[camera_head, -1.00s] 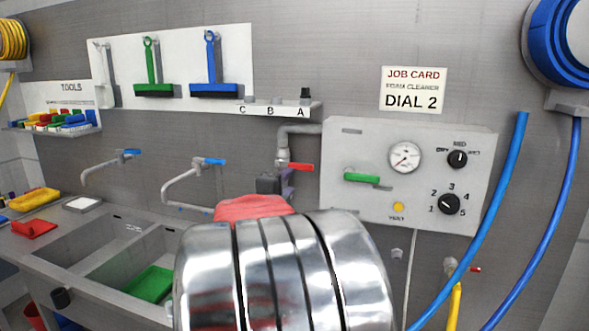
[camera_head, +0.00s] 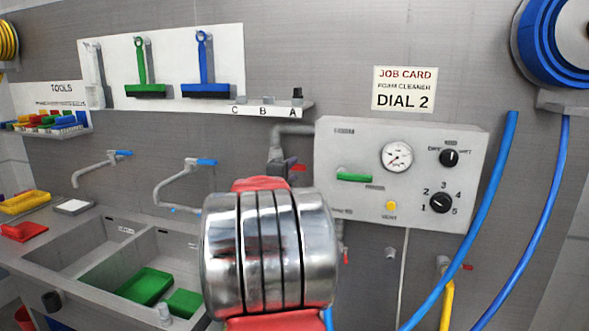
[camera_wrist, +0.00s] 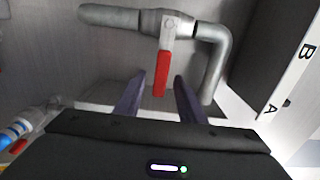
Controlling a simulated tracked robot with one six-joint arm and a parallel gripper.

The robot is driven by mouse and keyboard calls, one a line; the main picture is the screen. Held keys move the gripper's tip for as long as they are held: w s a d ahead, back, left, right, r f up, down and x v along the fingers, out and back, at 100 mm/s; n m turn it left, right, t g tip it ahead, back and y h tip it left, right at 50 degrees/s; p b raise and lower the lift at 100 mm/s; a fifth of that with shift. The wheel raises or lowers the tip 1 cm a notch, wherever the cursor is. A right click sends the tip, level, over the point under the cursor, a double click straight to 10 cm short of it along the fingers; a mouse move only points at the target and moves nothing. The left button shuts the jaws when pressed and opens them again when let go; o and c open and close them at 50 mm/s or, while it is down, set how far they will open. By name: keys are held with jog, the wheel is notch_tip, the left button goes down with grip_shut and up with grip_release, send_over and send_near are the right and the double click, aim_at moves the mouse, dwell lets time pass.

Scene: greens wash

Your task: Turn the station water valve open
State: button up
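The valve is a grey pipe fitting (camera_wrist: 170,30) with a red lever (camera_wrist: 161,73), seen in the wrist view. The lever lies crosswise to the straight part of the pipe. My gripper (camera_wrist: 160,92) is open, its two dark purple fingers on either side of the lever's free end. A gap shows on both sides, so neither finger seems to touch it. In the head view the red lever (camera_head: 299,168) is a small patch beside my dark gripper (camera_head: 281,169); my silver and red arm hides much of the area below, and the fingertips are unclear there.
A grey panel (camera_head: 335,140) right of the valve carries a gauge (camera_head: 397,156), a green handle (camera_head: 354,176) and dials. A labelled shelf (camera_head: 250,108) juts out above the pipe. Sinks (camera_head: 100,235) and taps stand left; blue hoses (camera_head: 490,210) hang right.

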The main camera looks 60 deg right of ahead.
aim_at(294, 169)
jog(key=shift+w+d, duration=0.15)
jog(key=shift+d, duration=0.7)
jog(key=shift+w+d, duration=0.1)
jog(key=shift+d, duration=0.75)
jog(key=shift+f, duration=0.1)
grip_shut()
